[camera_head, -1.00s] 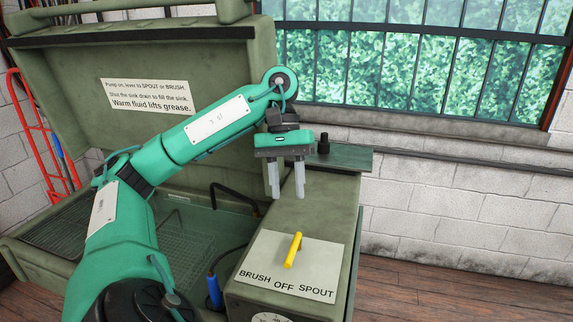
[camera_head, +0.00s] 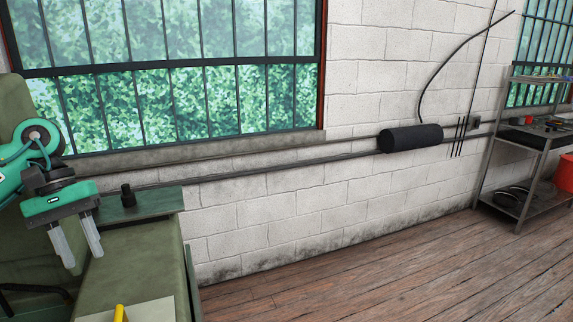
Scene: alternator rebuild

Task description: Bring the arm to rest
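My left gripper (camera_head: 83,260) is at the left edge of the head view, at the end of my green arm. Its two pale fingers point down with a gap between them, and nothing is held. It hangs beside and above the green cabinet of the parts washer (camera_head: 140,265), clear of the yellow lever (camera_head: 120,313), whose top shows at the bottom edge. Most of my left arm is cut off by the picture's left edge. My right gripper is not in view.
A black knob (camera_head: 128,195) stands on the cabinet's rear ledge. A grey metal shelf (camera_head: 533,140) with a red bucket (camera_head: 565,173) is at the far right. A black cylinder (camera_head: 411,138) is on the brick wall. The wooden floor (camera_head: 400,270) between is clear.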

